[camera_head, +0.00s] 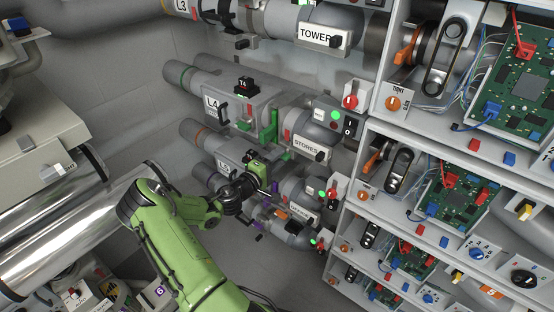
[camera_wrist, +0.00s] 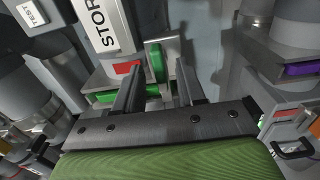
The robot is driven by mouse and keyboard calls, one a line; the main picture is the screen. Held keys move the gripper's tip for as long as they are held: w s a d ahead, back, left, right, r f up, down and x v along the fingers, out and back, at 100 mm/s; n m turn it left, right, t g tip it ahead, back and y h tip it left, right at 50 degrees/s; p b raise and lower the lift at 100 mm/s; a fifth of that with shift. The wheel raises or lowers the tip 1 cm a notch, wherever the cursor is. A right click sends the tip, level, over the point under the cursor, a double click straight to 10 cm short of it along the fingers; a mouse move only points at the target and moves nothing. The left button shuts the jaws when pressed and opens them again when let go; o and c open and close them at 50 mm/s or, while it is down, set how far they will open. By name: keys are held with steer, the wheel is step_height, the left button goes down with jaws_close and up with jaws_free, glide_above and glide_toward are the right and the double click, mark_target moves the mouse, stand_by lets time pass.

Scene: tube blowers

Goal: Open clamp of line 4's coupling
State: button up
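Line 4's pipe, labelled L4 (camera_head: 212,103), runs down to the right toward the part labelled STORES (camera_head: 306,148). Between them is line 4's coupling, with an upright green clamp lever (camera_head: 272,128). In the wrist view the green lever (camera_wrist: 155,62) stands in front of my gripper (camera_wrist: 158,70), between the lines of its two fingers. The fingers are apart, and I cannot tell whether either touches the lever. Another green piece (camera_wrist: 112,97) lies to the left of the left finger. In the head view my gripper (camera_head: 257,178) is below the coupling, its fingertips hard to make out.
Line 5 (camera_head: 225,168), leading to OFFICE, lies close beside my gripper. A purple clamp part (camera_wrist: 303,69) shows at the right of the wrist view. A switch box (camera_head: 336,118) stands above STORES. Shelves with circuit boards (camera_head: 520,75) fill the right side.

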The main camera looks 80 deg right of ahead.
steer(key=shift+d, duration=0.1)
jaws_close()
steer(key=shift+n, duration=0.4)
steer(key=n+p, duration=0.8)
steer(key=n, duration=0.8)
steer(key=shift+f+n+p, duration=0.1)
steer(key=shift+n+p, duration=0.25)
steer(key=shift+n, duration=0.35)
stand_by(0.4)
jaws_free()
